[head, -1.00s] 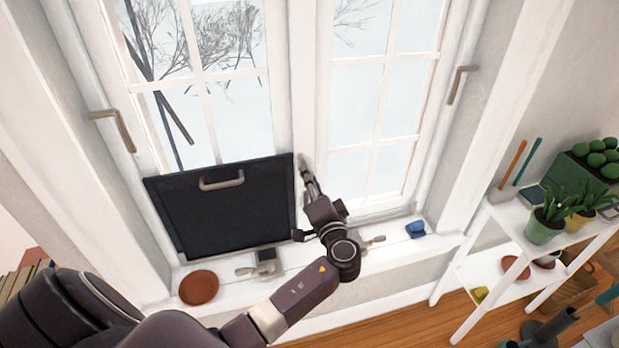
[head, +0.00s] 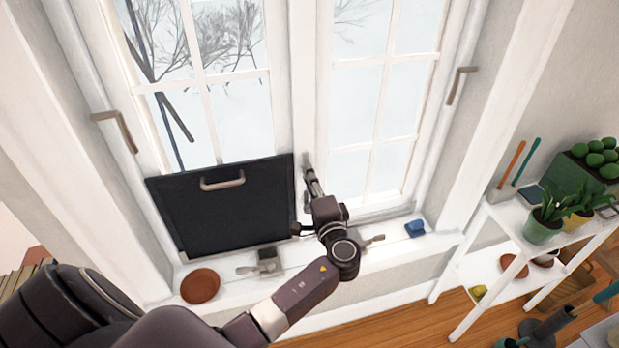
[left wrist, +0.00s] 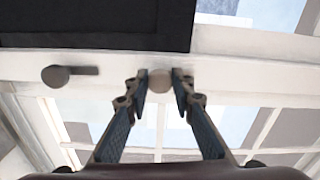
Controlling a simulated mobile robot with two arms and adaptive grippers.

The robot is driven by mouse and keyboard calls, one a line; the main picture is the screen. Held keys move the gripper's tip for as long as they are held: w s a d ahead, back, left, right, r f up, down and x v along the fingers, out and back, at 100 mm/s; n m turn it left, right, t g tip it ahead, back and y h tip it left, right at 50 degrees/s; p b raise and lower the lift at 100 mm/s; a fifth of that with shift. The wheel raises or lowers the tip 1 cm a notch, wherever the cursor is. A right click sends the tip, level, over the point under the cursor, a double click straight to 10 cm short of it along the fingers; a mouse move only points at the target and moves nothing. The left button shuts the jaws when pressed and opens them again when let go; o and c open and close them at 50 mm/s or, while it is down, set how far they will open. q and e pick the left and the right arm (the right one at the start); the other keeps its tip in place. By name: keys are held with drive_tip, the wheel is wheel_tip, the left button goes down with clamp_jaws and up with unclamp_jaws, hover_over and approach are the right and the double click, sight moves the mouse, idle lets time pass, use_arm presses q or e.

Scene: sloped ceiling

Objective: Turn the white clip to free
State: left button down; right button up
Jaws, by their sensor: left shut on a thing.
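A black panel (head: 222,210) with a grey handle (head: 222,180) stands upright against the left window; its edge also shows in the left wrist view (left wrist: 95,22). My left gripper (head: 310,178) is at the white post just right of the panel. A grey-brown clip with a short lever (left wrist: 57,76) sits on the same post. My right gripper is out of view.
The sill holds a brown dish (head: 200,286), a grey metal latch (head: 262,264) and a blue object (head: 415,228). Window handles (head: 122,130) (head: 458,85) flank the panes. A white shelf (head: 500,215) with potted plants (head: 548,215) stands right.

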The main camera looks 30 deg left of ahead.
use_arm(q)
drive_tip(key=c, duration=1.7)
unclamp_jaws()
drive_tip(key=v, duration=1.2)
